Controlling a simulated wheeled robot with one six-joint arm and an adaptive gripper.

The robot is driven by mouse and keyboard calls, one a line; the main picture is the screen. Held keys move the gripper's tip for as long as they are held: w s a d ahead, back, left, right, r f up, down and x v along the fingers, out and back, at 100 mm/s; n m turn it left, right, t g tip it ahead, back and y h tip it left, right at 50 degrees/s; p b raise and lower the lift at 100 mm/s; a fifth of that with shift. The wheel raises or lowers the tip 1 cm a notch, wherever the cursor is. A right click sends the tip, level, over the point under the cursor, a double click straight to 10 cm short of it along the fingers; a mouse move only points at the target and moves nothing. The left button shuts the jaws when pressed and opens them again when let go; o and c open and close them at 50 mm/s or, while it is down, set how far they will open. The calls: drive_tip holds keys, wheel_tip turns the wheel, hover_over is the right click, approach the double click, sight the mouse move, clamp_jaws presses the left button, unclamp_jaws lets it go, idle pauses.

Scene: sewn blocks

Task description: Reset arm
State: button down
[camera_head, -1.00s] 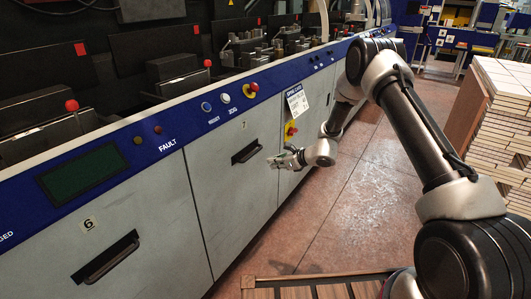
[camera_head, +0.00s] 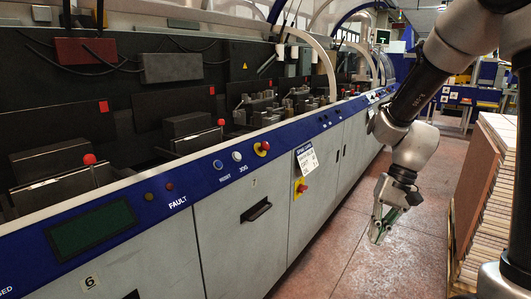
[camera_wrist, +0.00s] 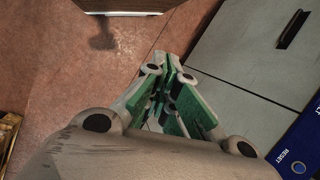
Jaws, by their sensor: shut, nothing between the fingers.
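My gripper (camera_head: 380,236) hangs at the end of my arm in the head view, pointing down over the reddish floor, to the right of the long grey machine (camera_head: 240,245). It also shows in the wrist view (camera_wrist: 167,66), where its green-padded fingers come together at the tips with nothing between them. My arm reaches in from the upper right of the head view. The gripper is apart from the machine and the floor.
The machine's blue panel carries a RESET button (camera_head: 217,164), a JOG button (camera_head: 237,156) and a red knob (camera_head: 263,147). A tall stack of boards (camera_head: 485,200) stands at the right. Open floor (camera_head: 340,265) lies between machine and stack.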

drive_tip(key=s+d+r+n+t+h, duration=0.3)
drive_tip(key=s+d+r+t, duration=0.3)
drive_tip(key=s+d+r, duration=0.3)
drive_tip(key=s+r, duration=0.3)
drive_tip(key=r, duration=0.3)
drive_tip(key=shift+t+h, duration=0.3)
drive_tip(key=shift+h, duration=0.1)
drive_tip(key=c, duration=2.2)
unclamp_jaws()
drive_tip(key=shift+s+d+r, duration=0.1)
